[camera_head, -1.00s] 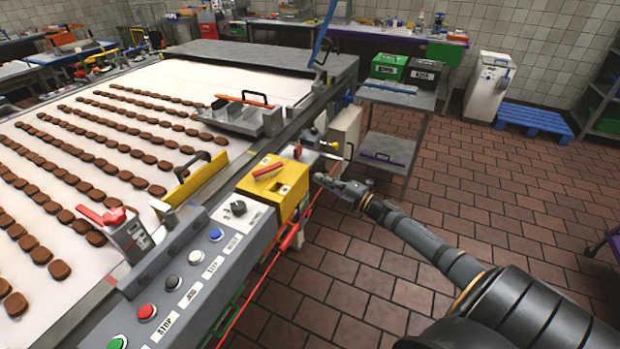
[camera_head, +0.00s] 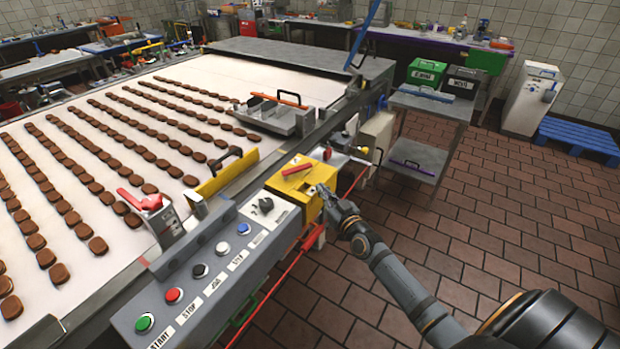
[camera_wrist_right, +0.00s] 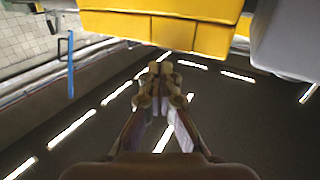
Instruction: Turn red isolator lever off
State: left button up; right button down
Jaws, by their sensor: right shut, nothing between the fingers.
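The red isolator lever (camera_head: 297,169) lies across the top of a yellow box (camera_head: 310,209) at the end of the control panel. My right gripper (camera_head: 324,192) is shut and empty. In the head view its tips overlap the right side of the yellow box; I cannot tell whether they touch it. In the right wrist view the shut fingertips (camera_wrist_right: 161,70) sit just below the yellow box (camera_wrist_right: 160,27), and the lever is not visible there. My left gripper is not in view.
The grey panel carries a black knob (camera_head: 265,206) and several buttons, including a red one (camera_head: 173,295). Another red handle (camera_head: 140,202) stands at the conveyor edge. A grey cart (camera_head: 425,130) stands behind. The tiled floor at right is open.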

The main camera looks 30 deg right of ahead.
aim_at(310, 180)
jog(key=w+b, duration=0.2)
jog(key=w, duration=0.7)
jog(key=shift+b, duration=0.35)
jog(key=shift+s, duration=0.1)
